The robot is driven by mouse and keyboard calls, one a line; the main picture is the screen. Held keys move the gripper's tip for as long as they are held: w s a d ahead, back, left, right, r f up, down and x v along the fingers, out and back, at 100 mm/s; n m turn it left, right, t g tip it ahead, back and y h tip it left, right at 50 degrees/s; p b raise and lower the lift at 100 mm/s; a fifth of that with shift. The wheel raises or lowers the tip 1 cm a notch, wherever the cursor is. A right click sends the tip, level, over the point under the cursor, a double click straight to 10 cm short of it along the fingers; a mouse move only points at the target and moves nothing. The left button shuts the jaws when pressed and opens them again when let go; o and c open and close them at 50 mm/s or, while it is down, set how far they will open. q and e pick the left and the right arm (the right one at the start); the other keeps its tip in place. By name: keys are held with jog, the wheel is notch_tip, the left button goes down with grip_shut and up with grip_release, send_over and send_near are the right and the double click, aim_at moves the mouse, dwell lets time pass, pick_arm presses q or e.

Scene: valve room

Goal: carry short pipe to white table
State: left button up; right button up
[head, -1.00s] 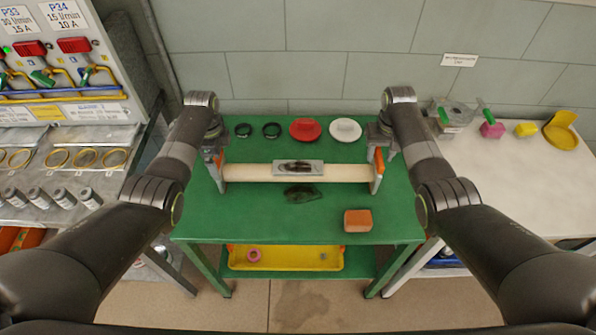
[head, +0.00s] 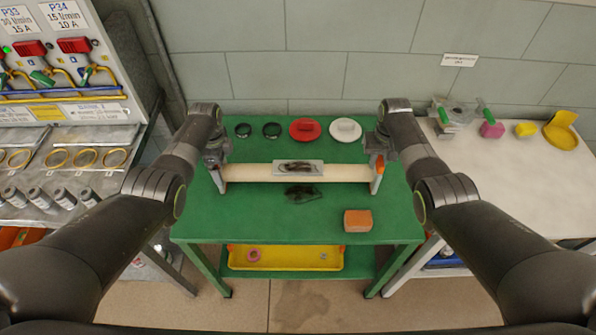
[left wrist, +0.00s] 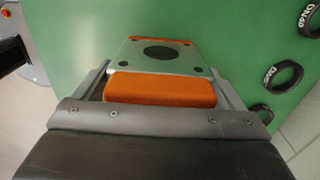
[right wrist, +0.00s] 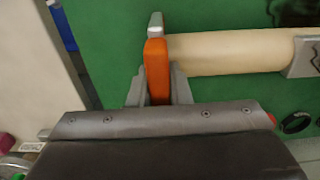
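The short pipe is a cream tube (head: 340,172) with grey end plates and orange end blocks. It lies level across the green table (head: 280,215). My left gripper (head: 216,158) is at its left end; in the left wrist view its widely spaced fingers flank an orange block (left wrist: 160,91) in front of a grey plate (left wrist: 160,57). I cannot tell whether they press on it. My right gripper (head: 380,157) is at the right end; its fingers close narrowly around the orange block (right wrist: 158,75). The white table (head: 490,175) stands to the right.
A red dish (head: 305,129), a white dish (head: 345,130) and black rings lie behind the pipe. An orange block (head: 357,220) is in front. The white table's back edge holds a pink block (head: 491,130) and yellow items; its front part is clear.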

pick_arm(q)
jog(key=c, duration=1.1)
jog(key=shift+c, duration=0.2)
jog(key=shift+w+r, duration=0.1)
